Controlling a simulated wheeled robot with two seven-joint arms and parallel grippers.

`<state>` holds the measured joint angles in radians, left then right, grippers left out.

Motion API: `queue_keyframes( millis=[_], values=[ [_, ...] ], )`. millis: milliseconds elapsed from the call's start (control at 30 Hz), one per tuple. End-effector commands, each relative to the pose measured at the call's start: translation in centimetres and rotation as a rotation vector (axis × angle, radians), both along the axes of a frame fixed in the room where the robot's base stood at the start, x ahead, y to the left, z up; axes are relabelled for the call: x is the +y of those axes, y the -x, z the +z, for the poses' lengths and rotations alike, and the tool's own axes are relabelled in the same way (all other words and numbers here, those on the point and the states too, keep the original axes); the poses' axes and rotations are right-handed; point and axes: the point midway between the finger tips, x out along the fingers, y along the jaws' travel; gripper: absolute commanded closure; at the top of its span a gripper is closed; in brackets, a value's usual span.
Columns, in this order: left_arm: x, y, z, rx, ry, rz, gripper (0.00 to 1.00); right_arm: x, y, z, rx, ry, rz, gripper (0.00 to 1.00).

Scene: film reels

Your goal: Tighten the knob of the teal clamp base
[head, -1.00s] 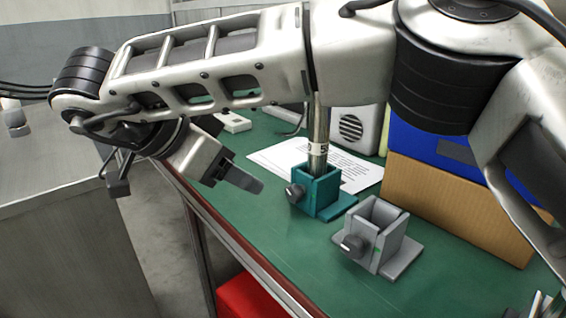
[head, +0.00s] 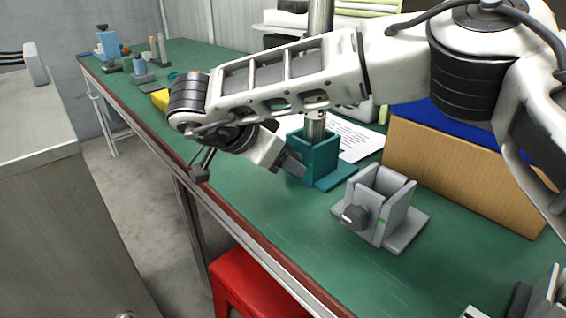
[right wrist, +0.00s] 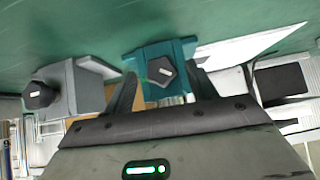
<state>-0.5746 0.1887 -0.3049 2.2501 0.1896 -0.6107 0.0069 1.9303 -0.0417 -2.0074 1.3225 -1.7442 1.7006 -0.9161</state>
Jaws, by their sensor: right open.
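The teal clamp base (head: 322,160) stands on the green table, with a metal post (head: 316,126) upright in its socket. In the head view its knob is hidden behind my right gripper (head: 292,165), whose fingers reach the base's near left side. In the right wrist view the teal clamp base (right wrist: 180,50) shows its dark knob (right wrist: 161,71) between the two fingers of my right gripper (right wrist: 160,88). The fingers are spread and I see no contact with the knob. My left gripper is not in view.
A grey clamp base (head: 392,200) with a dark knob stands empty to the right. A cardboard box (head: 455,165) with a blue one above lies behind it. White paper (head: 358,138) lies behind the teal base. A red stool (head: 262,290) is below the table edge.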

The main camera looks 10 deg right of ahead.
Motion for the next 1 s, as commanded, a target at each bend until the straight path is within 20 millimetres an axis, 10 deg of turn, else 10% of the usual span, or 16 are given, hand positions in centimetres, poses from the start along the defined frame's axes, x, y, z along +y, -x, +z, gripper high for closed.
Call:
queue_keyframes(
  millis=[433, 600, 1000],
  values=[
    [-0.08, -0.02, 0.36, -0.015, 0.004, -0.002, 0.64, -0.70, -0.57, -0.82, -0.002, 0.000, 0.000, 0.43],
    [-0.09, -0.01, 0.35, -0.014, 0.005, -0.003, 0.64, -0.69, -0.56, -0.81, -0.001, -0.001, 0.000, 0.88],
    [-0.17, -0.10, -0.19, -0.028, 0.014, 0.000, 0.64, -0.75, -0.44, -1.07, -0.048, -0.036, 0.001, 0.88]
  ],
)
